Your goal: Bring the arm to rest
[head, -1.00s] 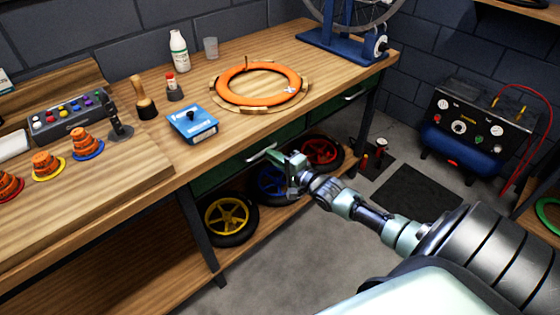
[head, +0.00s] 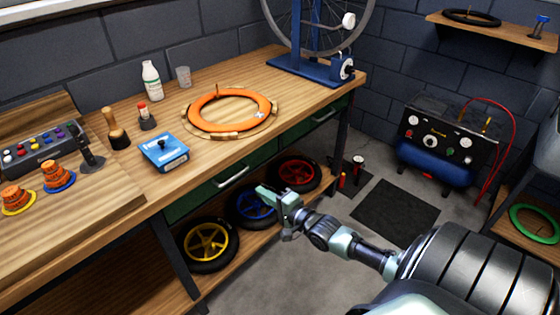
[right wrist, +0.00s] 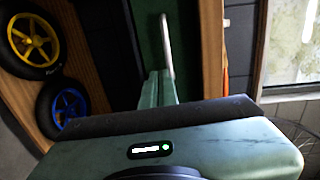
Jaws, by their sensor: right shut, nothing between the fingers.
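My right arm reaches in from the lower right of the head view. Its gripper (head: 274,196) hangs in the open air in front of the workbench, below the benchtop edge and in front of the lower shelf. In the right wrist view the two pale green fingers (right wrist: 157,88) lie together, shut, with nothing held. A drawer handle (right wrist: 167,45) shows beyond the fingertips; I cannot tell the gap, but the gripper does not hold it. My left gripper is in neither view.
The workbench (head: 105,185) carries an orange ring (head: 200,103), a blue box (head: 164,152) and a white bottle (head: 152,80). Wheels, one yellow (head: 207,243), stand on the lower shelf. A compressor (head: 440,145) stands at the back right.

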